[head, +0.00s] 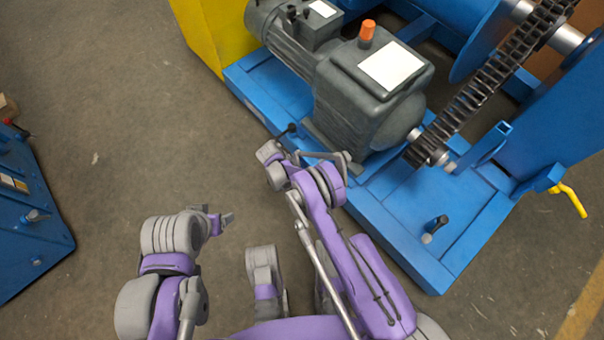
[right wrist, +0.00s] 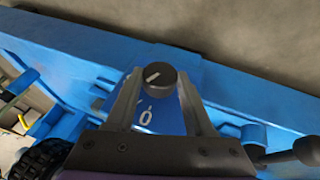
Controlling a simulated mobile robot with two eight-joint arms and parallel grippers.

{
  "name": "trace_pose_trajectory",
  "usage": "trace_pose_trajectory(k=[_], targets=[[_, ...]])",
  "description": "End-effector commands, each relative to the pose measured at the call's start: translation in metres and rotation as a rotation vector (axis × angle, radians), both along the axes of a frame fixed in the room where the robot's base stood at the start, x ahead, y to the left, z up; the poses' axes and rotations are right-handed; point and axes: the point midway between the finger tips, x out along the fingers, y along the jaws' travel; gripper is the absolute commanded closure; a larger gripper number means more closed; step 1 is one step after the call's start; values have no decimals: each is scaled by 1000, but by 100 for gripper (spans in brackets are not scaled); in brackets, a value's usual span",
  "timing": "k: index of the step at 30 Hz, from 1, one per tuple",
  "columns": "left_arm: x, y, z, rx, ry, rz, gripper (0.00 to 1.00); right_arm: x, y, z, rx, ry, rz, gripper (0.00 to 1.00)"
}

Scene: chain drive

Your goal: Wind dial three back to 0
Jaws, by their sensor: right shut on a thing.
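In the right wrist view a round black dial knob (right wrist: 157,79) with a pale pointer line stands on a blue plate (right wrist: 170,119). The line slants from lower left to upper right. A white 0 and part of another mark show on the plate below the knob. My right gripper (right wrist: 157,88) is shut on the knob, one finger on each side. In the head view my right gripper (head: 325,156) is at the near edge of the blue base, and the knob is not clear there. My left gripper (head: 222,218) is over the floor, away from the machine, too small to judge.
A grey motor housing (head: 365,95) stands just behind my right gripper. A chain (head: 480,85) runs to the right, with a yellow handle (head: 569,199) beyond. A blue machine (head: 30,220) stands at far left. Floor between is clear.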

Motion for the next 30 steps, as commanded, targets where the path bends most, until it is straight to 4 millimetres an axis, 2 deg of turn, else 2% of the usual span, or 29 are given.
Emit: trace_pose_trajectory(k=[18,19,23,24,30], targets=[[0,0,0,0,0,0,27,1,0,0,-31,42,1,100],[0,0,0,0,0,0,27,1,0,0,-31,42,0,43],[0,0,0,0,0,0,27,1,0,0,-30,41,0,20],[0,0,0,0,0,0,27,1,0,0,-30,41,0,17],[0,0,0,0,0,0,27,1,0,0,-30,41,0,17]])
